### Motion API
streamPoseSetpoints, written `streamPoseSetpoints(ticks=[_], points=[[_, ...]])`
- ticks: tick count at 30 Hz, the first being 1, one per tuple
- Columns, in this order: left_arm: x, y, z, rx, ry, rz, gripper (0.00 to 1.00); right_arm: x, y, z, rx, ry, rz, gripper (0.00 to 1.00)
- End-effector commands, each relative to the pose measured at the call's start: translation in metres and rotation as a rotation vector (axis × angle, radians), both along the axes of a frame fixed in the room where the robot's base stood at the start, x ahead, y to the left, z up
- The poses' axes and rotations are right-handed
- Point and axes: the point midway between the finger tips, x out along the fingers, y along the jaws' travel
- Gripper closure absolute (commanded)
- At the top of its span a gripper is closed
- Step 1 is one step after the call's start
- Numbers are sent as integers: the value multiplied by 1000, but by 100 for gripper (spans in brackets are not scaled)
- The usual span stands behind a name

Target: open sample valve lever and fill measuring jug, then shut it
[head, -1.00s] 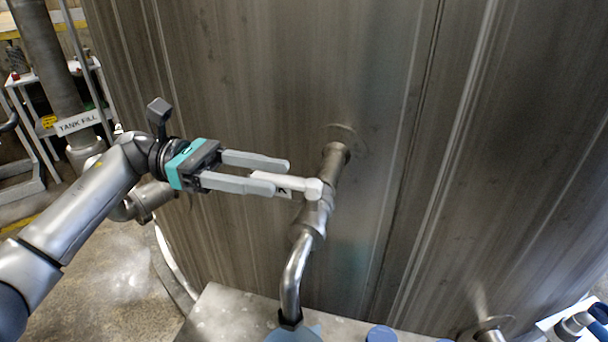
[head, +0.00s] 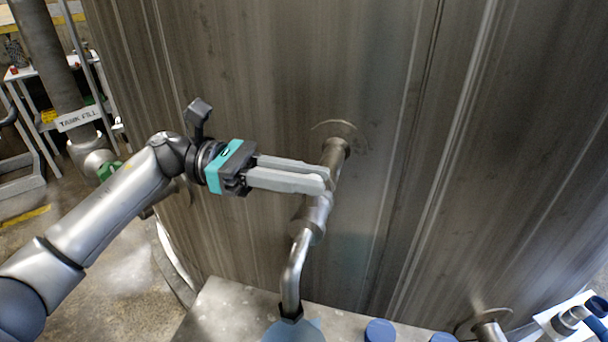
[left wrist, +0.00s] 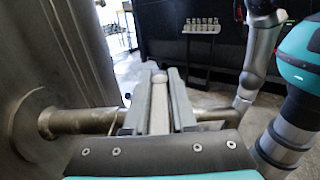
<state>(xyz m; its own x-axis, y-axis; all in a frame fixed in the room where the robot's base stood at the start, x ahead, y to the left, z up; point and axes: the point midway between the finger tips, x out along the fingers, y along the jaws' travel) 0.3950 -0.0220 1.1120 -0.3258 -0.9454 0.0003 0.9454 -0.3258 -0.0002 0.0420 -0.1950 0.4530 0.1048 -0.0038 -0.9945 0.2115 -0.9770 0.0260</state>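The sample valve (head: 318,208) sits on a metal pipe that comes out of the tank wall, with a bent spout (head: 294,270) running down from it. My left gripper (head: 326,178) is at the valve, its fingers closed together around the lever. In the left wrist view the white lever (left wrist: 160,108) lies between the two grey fingers, which appear to press on both sides. A bluish vessel, probably the measuring jug (head: 295,333), stands under the spout, cut off by the bottom edge. My right gripper is out of view.
The tank wall (head: 250,90) rises close behind the valve. A grey stand top (head: 225,312) lies below, with a blue round object (head: 380,331) right of the spout. A pipe labelled TANK FILL (head: 78,119) stands at left. Another pipe (head: 490,330) is at lower right.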

Motion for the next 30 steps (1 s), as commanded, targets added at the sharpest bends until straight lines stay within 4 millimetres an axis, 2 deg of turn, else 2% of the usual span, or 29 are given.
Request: streamPoseSetpoints(ticks=[1, 6, 30], points=[[0, 0, 0, 0, 0, 0, 82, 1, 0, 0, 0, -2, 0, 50], [0, 0, 0, 0, 0, 0, 100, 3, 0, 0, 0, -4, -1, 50], [0, 1, 0, 1, 0, -1, 100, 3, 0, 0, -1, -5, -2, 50]])
